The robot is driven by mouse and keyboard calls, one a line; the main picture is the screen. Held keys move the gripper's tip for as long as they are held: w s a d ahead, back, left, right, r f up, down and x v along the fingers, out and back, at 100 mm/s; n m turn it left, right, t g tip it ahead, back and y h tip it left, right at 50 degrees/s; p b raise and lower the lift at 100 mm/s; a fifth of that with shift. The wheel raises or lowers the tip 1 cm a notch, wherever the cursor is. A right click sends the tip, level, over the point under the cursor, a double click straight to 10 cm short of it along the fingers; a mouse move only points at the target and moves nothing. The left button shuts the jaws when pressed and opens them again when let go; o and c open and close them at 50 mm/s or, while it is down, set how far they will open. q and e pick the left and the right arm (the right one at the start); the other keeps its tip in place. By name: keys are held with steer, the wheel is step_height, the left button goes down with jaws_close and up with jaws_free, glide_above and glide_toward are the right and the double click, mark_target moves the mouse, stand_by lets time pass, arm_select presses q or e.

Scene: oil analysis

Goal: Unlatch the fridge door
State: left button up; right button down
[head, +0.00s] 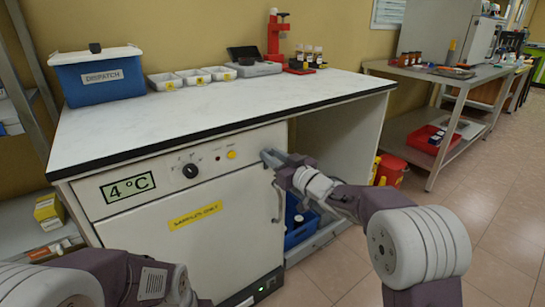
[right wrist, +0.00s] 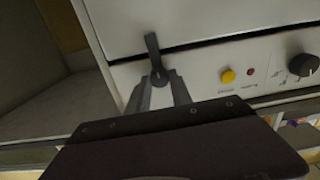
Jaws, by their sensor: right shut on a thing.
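The white fridge (head: 150,250) stands under the bench at the left, its door closed, with a yellow "SAMPLES ONLY" label on it. In the right wrist view, which shows the fridge upside down, a dark latch lever (right wrist: 152,50) is mounted on the control panel and reaches across the gap onto the door (right wrist: 210,22). My right gripper (head: 268,158) is at the panel's right end; in the right wrist view its fingers (right wrist: 161,88) are shut around the lever's pivot end. The lever is hidden in the head view. My left arm shows at lower left, its gripper out of view.
The panel has a 4 °C display (head: 128,187), a black knob (head: 190,171) and a yellow button (head: 232,154). A door handle (head: 277,206) is at the door's right edge. A blue crate (head: 300,230) sits in the open bay. Floor in front right is clear.

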steer(key=shift+s+a+f+n+b, duration=0.15)
steer(key=shift+n+b, duration=1.6)
steer(key=shift+n, duration=2.65)
steer(key=shift+w+d+f+n+b, duration=0.1)
steer(key=shift+n+b, duration=1.6)
steer(key=shift+n, duration=2.7)
steer(key=c, duration=1.1)
jaws_free()
steer(key=shift+c, duration=0.2)
steer(key=shift+s+r, duration=0.1)
steer(key=shift+s, duration=0.05)
